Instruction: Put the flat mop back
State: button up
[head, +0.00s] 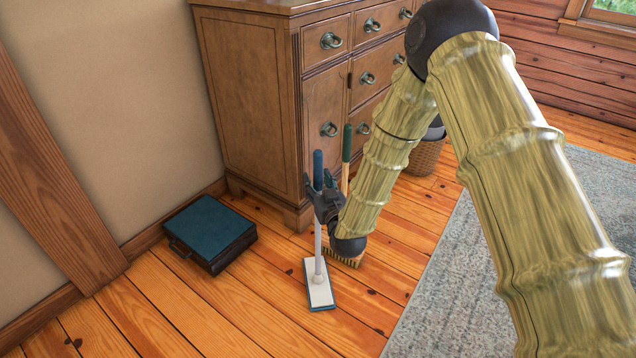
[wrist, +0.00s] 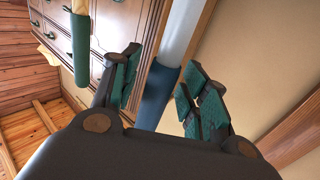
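The flat mop stands upright, with a blue grip (head: 318,165), a white pole (head: 318,240) and a flat white head (head: 319,285) with a blue edge that appears to rest on the floor. My gripper (head: 319,186) is at the blue grip. In the wrist view the blue grip (wrist: 159,93) and white pole (wrist: 186,30) pass between my gripper's green-padded fingers (wrist: 160,85). The fingers are spread to either side, with a visible gap around the grip.
A broom with a green grip (head: 346,143) and bristles (head: 352,260) stands just behind the mop. A wooden dresser (head: 250,100) is behind them. A dark case (head: 208,232) lies on the floor at left. A wicker basket (head: 424,158) and grey rug (head: 450,290) are at right.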

jog(key=shift+r, duration=0.25)
jog(key=p+v, duration=0.3)
jog(key=v, duration=0.9)
jog(key=s+d+f+m+g+h, duration=0.1)
jog(key=s+d+f+g+h, duration=0.1)
jog(key=s+d+f+g, duration=0.75)
jog(key=s+d+f+m+g+h, duration=0.2)
jog(key=s+d+f+h, duration=0.15)
jog(key=s+f, duration=1.15)
jog(key=s+d+f+g, duration=0.1)
jog(key=s+d+g, duration=0.1)
jog(key=s, duration=0.6)
jog(key=s+d+f+m+g, duration=0.1)
jog(key=s+d+g, duration=0.2)
jog(key=s, duration=0.4)
jog(key=shift+s+d+f, duration=0.3)
jog(key=shift+s+d, duration=0.1)
jog(key=shift+g, duration=0.25)
